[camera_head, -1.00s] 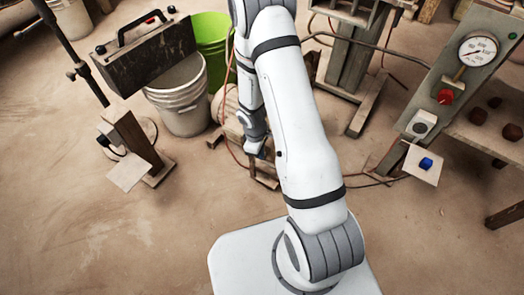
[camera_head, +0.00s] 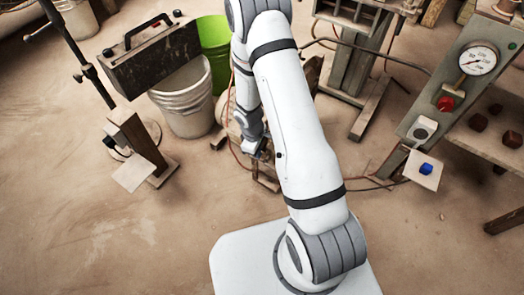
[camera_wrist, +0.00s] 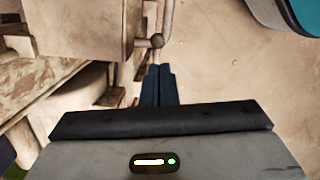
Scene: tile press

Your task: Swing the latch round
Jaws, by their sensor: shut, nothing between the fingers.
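In the wrist view, a grey metal rod with a round ball knob (camera_wrist: 157,41) stands just beyond my fingertips. It looks like the latch's handle, beside a beige box-like body (camera_wrist: 85,25). My gripper (camera_wrist: 159,68) has its two dark fingers together, with nothing between them. The fingertips are close below the knob; I cannot tell whether they touch it. In the head view, my gripper (camera_head: 264,153) is low behind my arm, near a small floor-standing unit, which my arm partly hides. The latch cannot be made out there.
A white bucket (camera_head: 187,108) and a green bucket (camera_head: 217,65) stand left of my arm, with a dark handled box (camera_head: 152,60) beside them. A post with a white plate (camera_head: 133,174) is at left. A gauge panel (camera_head: 455,85) is at right. The front-left floor is clear.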

